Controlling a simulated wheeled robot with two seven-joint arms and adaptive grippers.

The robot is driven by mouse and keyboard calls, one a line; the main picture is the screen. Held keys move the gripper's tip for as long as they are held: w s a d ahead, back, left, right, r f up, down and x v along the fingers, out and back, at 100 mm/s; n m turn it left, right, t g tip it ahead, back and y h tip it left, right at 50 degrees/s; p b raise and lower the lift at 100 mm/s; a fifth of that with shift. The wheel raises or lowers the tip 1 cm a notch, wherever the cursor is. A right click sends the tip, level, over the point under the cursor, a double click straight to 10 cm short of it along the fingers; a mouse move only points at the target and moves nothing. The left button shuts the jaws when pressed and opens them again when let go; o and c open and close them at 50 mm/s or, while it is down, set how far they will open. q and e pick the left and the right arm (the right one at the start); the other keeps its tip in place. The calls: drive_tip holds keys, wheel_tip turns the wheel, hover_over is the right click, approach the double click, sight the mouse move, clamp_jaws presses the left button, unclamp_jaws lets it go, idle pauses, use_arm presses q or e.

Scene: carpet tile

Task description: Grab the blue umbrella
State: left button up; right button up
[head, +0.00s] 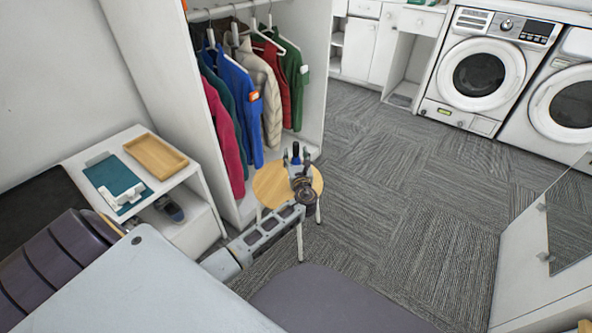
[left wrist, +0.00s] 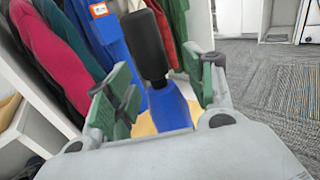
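The blue umbrella (left wrist: 168,108) has a blue body and a black handle (left wrist: 145,45). In the left wrist view it stands between the green-padded fingers of my left gripper (left wrist: 165,97), with narrow gaps showing beside it. In the head view my left gripper (head: 297,165) is over a round wooden stool (head: 268,184), and a small blue part of the umbrella (head: 295,158) shows between the fingers. The fingers look open around the umbrella. The gripper hides its lower end. My right gripper is not in view.
An open wardrobe (head: 168,75) with hanging coats is just behind the stool. A white cabinet (head: 190,208) with a wooden tray (head: 156,157) stands at left. Washing machines (head: 482,75) stand at the back right. The carpet (head: 400,190) to the right is clear.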

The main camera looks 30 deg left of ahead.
use_arm(q)
drive_tip(key=c, duration=0.7)
clamp_jaws()
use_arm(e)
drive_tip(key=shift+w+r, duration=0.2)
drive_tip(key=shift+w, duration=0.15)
use_arm(q)
drive_tip(key=shift+r, duration=0.2)
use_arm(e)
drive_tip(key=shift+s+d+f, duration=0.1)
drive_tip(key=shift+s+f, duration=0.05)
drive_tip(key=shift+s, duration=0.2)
